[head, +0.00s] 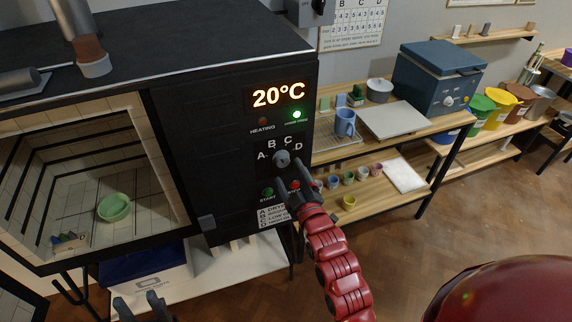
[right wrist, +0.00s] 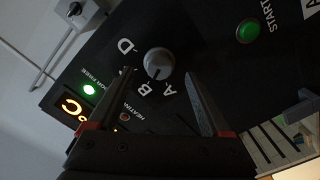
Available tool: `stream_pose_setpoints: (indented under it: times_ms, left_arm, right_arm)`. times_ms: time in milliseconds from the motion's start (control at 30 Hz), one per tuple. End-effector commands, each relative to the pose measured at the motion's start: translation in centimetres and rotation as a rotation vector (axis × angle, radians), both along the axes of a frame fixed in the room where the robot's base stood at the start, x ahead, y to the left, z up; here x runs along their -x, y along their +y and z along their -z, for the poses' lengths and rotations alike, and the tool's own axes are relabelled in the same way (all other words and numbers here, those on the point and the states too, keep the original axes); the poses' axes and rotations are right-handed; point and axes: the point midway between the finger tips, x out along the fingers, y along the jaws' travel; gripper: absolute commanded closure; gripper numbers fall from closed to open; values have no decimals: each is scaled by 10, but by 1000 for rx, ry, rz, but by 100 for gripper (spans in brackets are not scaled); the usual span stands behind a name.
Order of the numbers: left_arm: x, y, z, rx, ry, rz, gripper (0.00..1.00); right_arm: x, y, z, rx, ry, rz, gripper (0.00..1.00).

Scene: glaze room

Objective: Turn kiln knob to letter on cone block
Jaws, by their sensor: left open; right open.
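The grey kiln knob (head: 281,158) sits on the black kiln panel, with the letters A, B, C and D around it. In the right wrist view the knob (right wrist: 159,62) has a dark mark on the side towards A and B; I cannot tell which letter it marks. My right gripper (head: 293,178) is open just in front of and below the knob, apart from it. Its fingers (right wrist: 168,92) hide part of the lettering. A small cone block (head: 68,241) stands inside the open kiln; its letter is unreadable. My left gripper (head: 140,305) is open and empty at the bottom left.
A green bowl (head: 114,207) sits in the kiln chamber. The display (head: 278,96) reads 20°C and a green light is lit. A green START button (head: 267,192) is below the knob. A wooden shelf with a blue mug (head: 345,122) and small pots stands right of the kiln.

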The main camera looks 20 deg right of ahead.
Motion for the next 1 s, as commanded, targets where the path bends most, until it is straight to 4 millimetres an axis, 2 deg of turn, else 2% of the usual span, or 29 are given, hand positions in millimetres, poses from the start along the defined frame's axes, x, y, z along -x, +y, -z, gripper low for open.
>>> stream_pose_setpoints:
  times_ms: [33,100,300,633,667,1000]
  left_arm:
    - [0,0,-7,0,0,0,50]
    - [0,0,-10,0,0,0,50]
    - [0,0,-14,0,0,0,50]
    - [0,0,-14,0,0,0,50]
    - [0,0,-14,0,0,0,50]
    - [0,0,-14,0,0,0,50]
  right_arm:
    - [-9,1,-6,-1,-4,-1,17]
    - [-18,1,-3,0,-2,-1,17]
    - [-34,1,-2,0,-3,-1,17]
    - [-36,2,0,0,-2,-1,17]
    - [-36,2,0,0,-2,-1,21]
    - [-36,1,0,0,-2,-1,82]
